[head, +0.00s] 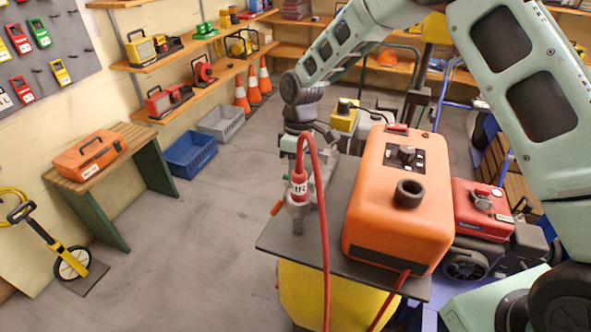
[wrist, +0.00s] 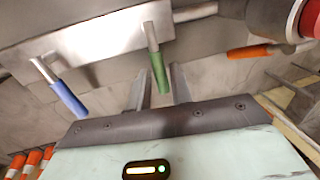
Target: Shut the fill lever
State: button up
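In the wrist view a metal manifold block (wrist: 90,38) carries a blue-handled lever (wrist: 68,98) at left and a green-handled lever (wrist: 158,72) in the middle. An orange-handled lever (wrist: 250,52) is at right. No label shows which is the fill lever. My gripper (wrist: 157,80) is open, its two fingers apart, with the green handle appearing between them; I cannot tell whether they touch it. In the head view the orange handle (head: 277,208) sticks out left of the manifold, and my wrist and the red hose hide most of the rest.
A red hose (head: 325,225) loops down past the manifold. An orange machine (head: 400,225) stands on the dark tabletop (head: 290,240) to the right, with a red unit (head: 482,210) beyond it.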

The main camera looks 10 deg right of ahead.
jog(key=shift+o, duration=0.9)
notch_tip(320, 180, up, 17)
jog(key=w+d+b, duration=0.1)
jog(key=w+b, duration=0.1)
jog(key=shift+w+d+b, duration=0.35)
jog(key=shift+w+d, duration=0.05)
jog(key=s+a, duration=0.5)
jog(key=s, duration=0.5)
jog(key=s+d+f+m+t, duration=0.1)
jog(key=s+d+f+m, duration=0.1)
jog(key=s, duration=1)
jog(key=s+d+f+m, duration=0.1)
jog(key=s+f, duration=0.1)
jog(key=s, duration=1.1)
jog(key=shift+d+m+t+h, duration=0.3)
jog(key=shift+d+m+t, duration=0.05)
jog(key=shift+m+t, duration=0.05)
